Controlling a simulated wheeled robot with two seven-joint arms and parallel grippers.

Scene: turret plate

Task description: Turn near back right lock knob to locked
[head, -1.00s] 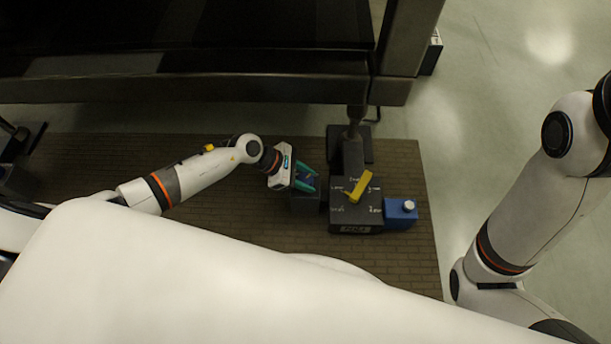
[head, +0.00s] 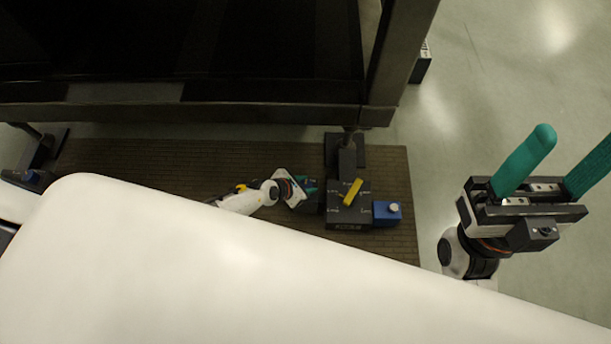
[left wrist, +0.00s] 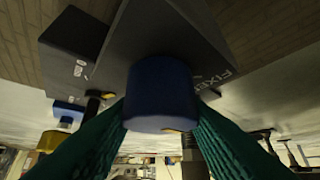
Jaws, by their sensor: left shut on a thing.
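The near back right lock knob is a blue cylinder (left wrist: 160,92) in the left wrist view. It stands out from a dark grey block (left wrist: 158,35) with white lettering. My left gripper (head: 310,188) is shut on it, with one green finger on each side. In the head view, the gripper hides most of the knob, and its pointing direction cannot be told. My right gripper (head: 560,175) is open and empty at the right, over the floor, with its green fingers wide apart.
A dark station (head: 347,221) with a yellow lever (head: 352,191) stands just right of my left gripper. A blue box (head: 387,213) with a pale knob is beside it. A dark frame (head: 180,115) spans above. Another lock post (head: 40,155) is at far left.

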